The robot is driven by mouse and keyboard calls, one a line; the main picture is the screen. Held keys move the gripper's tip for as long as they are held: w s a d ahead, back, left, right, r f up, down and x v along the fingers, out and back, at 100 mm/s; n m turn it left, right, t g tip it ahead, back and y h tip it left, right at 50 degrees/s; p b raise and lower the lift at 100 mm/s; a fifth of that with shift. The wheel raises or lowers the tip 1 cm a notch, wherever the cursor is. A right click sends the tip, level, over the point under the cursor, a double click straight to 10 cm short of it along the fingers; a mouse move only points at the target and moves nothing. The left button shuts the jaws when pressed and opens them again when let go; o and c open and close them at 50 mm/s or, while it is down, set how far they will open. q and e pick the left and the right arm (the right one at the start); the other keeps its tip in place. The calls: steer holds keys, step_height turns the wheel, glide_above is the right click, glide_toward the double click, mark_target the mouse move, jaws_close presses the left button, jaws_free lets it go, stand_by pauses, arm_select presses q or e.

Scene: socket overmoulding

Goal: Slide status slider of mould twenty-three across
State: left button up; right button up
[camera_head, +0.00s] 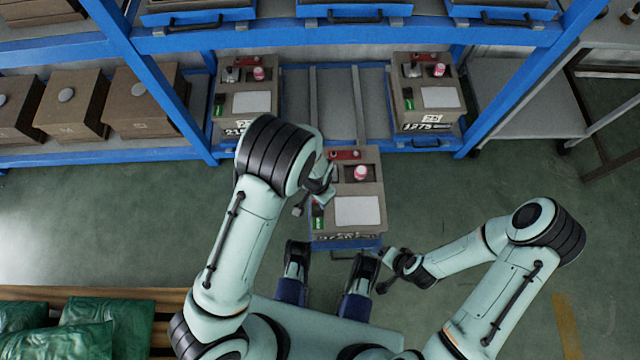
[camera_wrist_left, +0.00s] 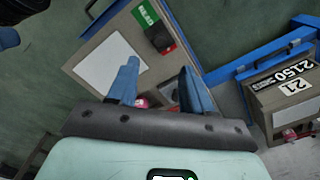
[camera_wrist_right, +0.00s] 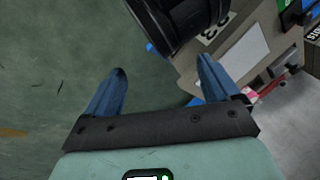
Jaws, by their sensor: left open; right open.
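The green label (camera_head: 318,222) shows at the mould's left edge in the head view. My left gripper (camera_head: 313,190) is open and empty over that left side, near the slider. My right gripper (camera_head: 388,277) is open and empty, off the mould's front right corner.
A mould marked 21 (camera_head: 235,110) and another mould (camera_head: 425,95) stand on the rack at left and right. A blue rack post (camera_head: 165,85) rises left. Brown boxes (camera_head: 75,105) fill the left shelf. Green floor (camera_head: 460,200) is clear at right.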

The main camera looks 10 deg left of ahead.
arm_select(q)
steer(key=b, duration=0.2)
glide_above(318, 208)
step_height(318, 208, down, 6)
steer(key=shift+a+f, duration=0.1)
steer(key=shift+f, duration=0.05)
step_height(318, 208, down, 3)
steer(key=shift+f+b, duration=0.1)
steer(key=shift+b, duration=0.35)
steer(key=shift+f, duration=0.3)
arm_select(e)
steer(key=f, duration=0.1)
steer(key=d+f, duration=0.1)
steer(key=f, duration=0.1)
steer(key=d+f, duration=0.1)
steer(key=f, duration=0.1)
steer(key=shift+h, duration=0.3)
